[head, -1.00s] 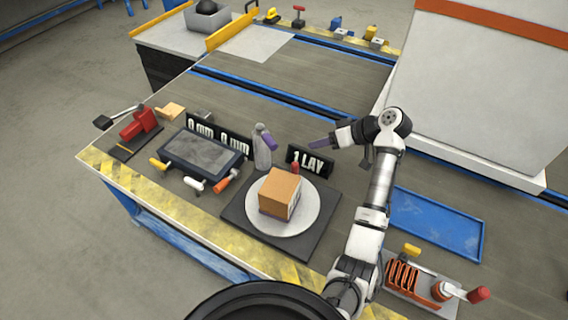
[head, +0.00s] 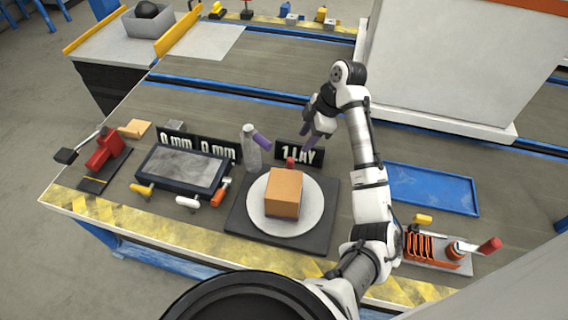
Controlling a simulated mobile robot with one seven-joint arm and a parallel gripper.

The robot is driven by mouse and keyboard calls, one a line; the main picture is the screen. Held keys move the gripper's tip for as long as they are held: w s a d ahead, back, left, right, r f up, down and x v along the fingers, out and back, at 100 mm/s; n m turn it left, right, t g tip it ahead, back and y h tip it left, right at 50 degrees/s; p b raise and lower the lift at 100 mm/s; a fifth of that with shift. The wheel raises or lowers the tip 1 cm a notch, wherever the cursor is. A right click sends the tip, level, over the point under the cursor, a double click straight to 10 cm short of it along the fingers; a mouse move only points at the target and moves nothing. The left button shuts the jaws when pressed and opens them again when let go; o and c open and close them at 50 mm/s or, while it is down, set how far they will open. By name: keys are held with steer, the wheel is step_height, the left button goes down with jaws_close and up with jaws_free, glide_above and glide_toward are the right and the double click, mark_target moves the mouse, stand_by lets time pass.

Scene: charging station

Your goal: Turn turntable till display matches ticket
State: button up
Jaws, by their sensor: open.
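The turntable is a white disc (head: 257,217) on a dark square base (head: 325,238), at the front middle of the bench. A brown cardboard box (head: 284,191) sits on the disc. A small red peg (head: 291,163) stands at the disc's far side, just behind the box. A black display (head: 289,151) reading "1 LAY" stands behind the turntable, partly covered by my gripper. Another display (head: 199,145) reads "0 mm 0 mm". My gripper (head: 308,128), with purple fingers, is open and empty above and behind the turntable, pointing down near the display. I cannot make out a ticket.
A grey bottle with a purple nozzle (head: 252,150) stands left of the display. A dark framed plate with handles (head: 182,168) and a red clamp tool (head: 105,152) lie further left. A blue tray (head: 432,188) and an orange coil rack (head: 437,249) are at right.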

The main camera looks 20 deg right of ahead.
mark_target(292, 159)
steer(key=b+x, duration=0.3)
steer(key=x, duration=0.8)
steer(key=shift+a+f, duration=0.1)
steer(key=shift+f, duration=0.05)
steer(key=shift+p+x, duration=0.3)
steer(key=shift+x, duration=0.75)
steer(key=shift+c, duration=0.4)
jaws_close()
